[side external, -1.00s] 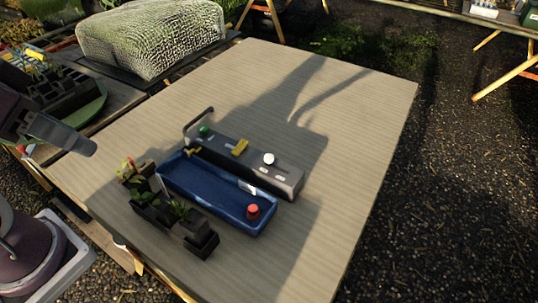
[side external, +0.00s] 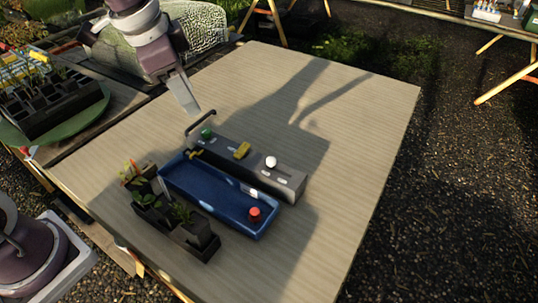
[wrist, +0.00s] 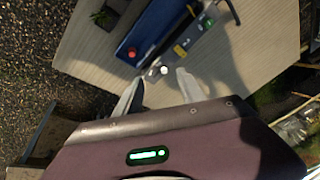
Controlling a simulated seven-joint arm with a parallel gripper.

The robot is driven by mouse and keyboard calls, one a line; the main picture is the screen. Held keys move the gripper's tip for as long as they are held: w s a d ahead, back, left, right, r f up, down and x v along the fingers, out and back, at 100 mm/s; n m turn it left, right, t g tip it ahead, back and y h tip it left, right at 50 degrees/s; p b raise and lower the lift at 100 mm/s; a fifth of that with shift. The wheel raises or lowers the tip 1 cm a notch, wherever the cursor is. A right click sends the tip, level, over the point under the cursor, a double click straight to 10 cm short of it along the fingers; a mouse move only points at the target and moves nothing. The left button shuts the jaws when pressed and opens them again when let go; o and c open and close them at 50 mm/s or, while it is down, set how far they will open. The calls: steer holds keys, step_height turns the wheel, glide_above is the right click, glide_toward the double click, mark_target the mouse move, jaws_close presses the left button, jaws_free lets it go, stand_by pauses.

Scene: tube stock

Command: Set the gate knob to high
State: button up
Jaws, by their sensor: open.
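A long grey panel box (side external: 225,158) lies on the table with a green knob (side external: 207,133) at its far end, a yellow block-shaped knob (side external: 242,150) mid-length and a white round knob (side external: 271,162) towards its near end. I cannot tell by any readable label which one is the gate knob. My gripper (side external: 190,110) is in the air beyond the panel's far end, apart from it. In the wrist view my gripper (wrist: 160,77) is open and empty, and the white knob (wrist: 164,70) appears between its fingertips, well below them.
A blue tray (side external: 208,199) with a red knob-like piece (side external: 255,212) lies beside the panel. Potted plants in black pots (side external: 200,236) stand in front of the tray. A dark bent handle (side external: 200,122) rises by the panel's far end. The table's right side is clear.

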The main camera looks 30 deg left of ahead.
steer(key=w+d+f+m+g+h, duration=0.1)
steer(key=w+d+f+m, duration=0.1)
steer(key=w+f, duration=0.5)
steer(key=w+d+f+m+h, duration=0.1)
steer(key=w+f+m+h, duration=0.15)
steer(key=w+f, duration=0.4)
steer(key=m, duration=0.1)
glide_toward(271, 159)
steer(key=f, duration=0.1)
steer(key=shift+g, duration=0.3)
steer(key=x, duration=0.7)
steer(key=shift+w+d, duration=0.25)
steer(key=shift+w, duration=0.05)
jaws_close()
